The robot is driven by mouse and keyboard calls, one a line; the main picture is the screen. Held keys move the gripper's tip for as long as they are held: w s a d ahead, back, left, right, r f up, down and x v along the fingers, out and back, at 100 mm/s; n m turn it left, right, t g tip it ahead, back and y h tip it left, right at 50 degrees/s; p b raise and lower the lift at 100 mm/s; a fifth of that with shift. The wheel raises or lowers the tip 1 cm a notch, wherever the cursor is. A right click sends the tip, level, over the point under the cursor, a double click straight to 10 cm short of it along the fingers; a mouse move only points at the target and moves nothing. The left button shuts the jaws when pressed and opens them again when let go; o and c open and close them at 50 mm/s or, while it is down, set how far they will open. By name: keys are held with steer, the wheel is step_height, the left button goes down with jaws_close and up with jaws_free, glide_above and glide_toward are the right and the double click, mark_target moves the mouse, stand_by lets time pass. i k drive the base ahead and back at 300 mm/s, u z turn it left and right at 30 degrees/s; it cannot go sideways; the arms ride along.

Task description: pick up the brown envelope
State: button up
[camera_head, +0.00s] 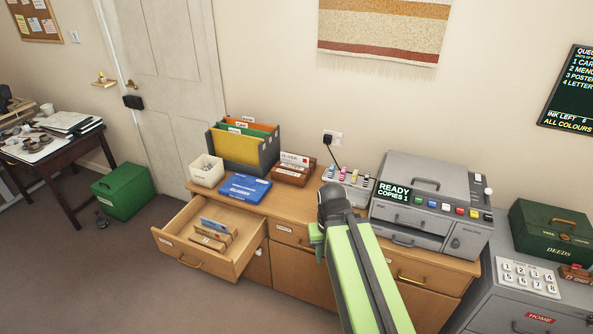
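An open drawer (165,238) sticks out of the left end of the wooden sideboard. In it lie small flat items: a brown, envelope-like one (207,243) towards the front, another tan one behind it, and a blue one at the back. They are too small for me to tell surely which is the brown envelope. My green arm reaches up from the bottom. Beside its dark joint, a green end part that may be my gripper (316,240) shows to the right of the drawer, mostly hidden behind the arm. Its fingers cannot be made out.
On the sideboard stand a white tub (207,171), a file rack (240,150), a blue box (245,188), a brown card box (293,170) and a grey copier (425,195). A green box (123,190) sits on the floor at left. The floor before the drawer is clear.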

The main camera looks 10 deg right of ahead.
mark_target(216, 236)
steer(key=k, duration=0.55)
steer(key=u, duration=0.55)
steer(key=i, duration=0.55)
steer(key=u, duration=1)
steer(key=i, duration=1.55)
steer(key=u, duration=0.5)
